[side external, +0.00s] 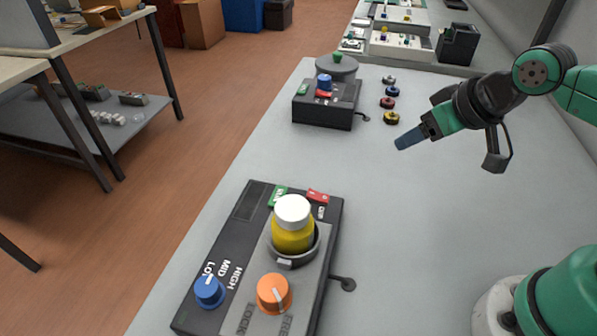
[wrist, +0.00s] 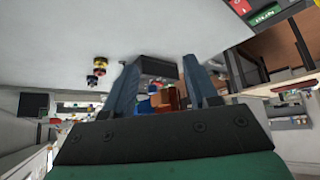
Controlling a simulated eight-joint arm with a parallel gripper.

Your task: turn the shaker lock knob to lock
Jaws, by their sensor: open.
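The shaker (side external: 243,213) is a dark box on the grey table, in the front of the side external view. Its orange lock knob (side external: 273,293) sits near the front edge, between the words LOCK and FREE. A white line on the knob is slanted; I cannot tell which end points. A yellow bottle with a white cap (side external: 292,222) stands upright in the shaker's round holder. My gripper (side external: 401,143) is above the table, well behind and right of the shaker, touching nothing. The wrist view shows its two fingers (wrist: 163,62) apart and empty; the orange knob is not visible there.
A blue knob (side external: 209,291) marked LOW, MID, HIGH is left of the orange knob. Green and red buttons (side external: 318,196) are at the shaker's back. A second dark device (side external: 322,111) and several small coloured rings (side external: 388,103) lie farther back.

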